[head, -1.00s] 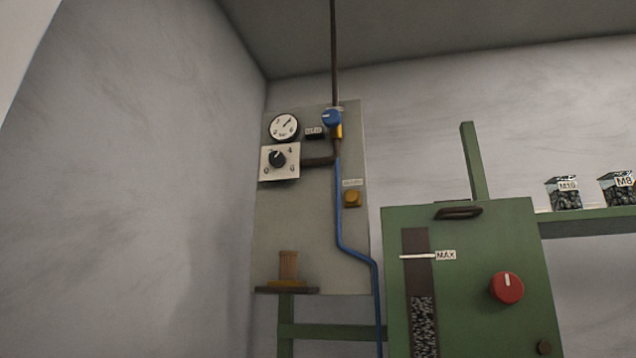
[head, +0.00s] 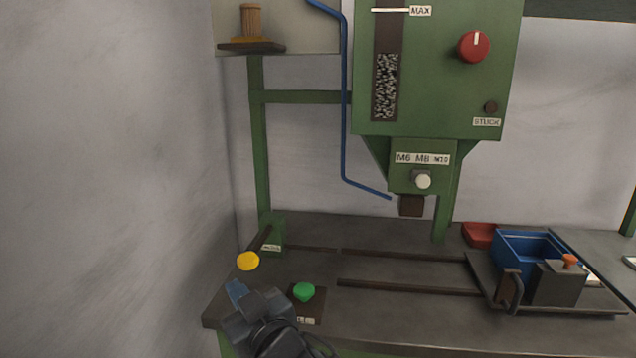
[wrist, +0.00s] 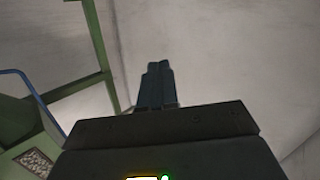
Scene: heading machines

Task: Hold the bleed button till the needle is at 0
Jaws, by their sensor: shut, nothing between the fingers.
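The gauge with its needle is not in view now, nor is the small yellow button of the upper panel. Only the lower edge of the pale panel (head: 300,40) shows at the top of the head view. My gripper (head: 236,289) is at the lower left of the head view, in front of the bench and just below a yellow knob in the picture. In the wrist view my gripper (wrist: 157,68) has its fingers together, with nothing between them, against a plain grey wall.
A yellow knob (head: 248,261) on a lever and a green button (head: 303,291) are near my gripper. The green hopper (head: 440,80) with a red dial (head: 474,46) stands above the bench (head: 400,325). A blue bin (head: 510,250) is at right. A blue hose (head: 345,120) hangs down.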

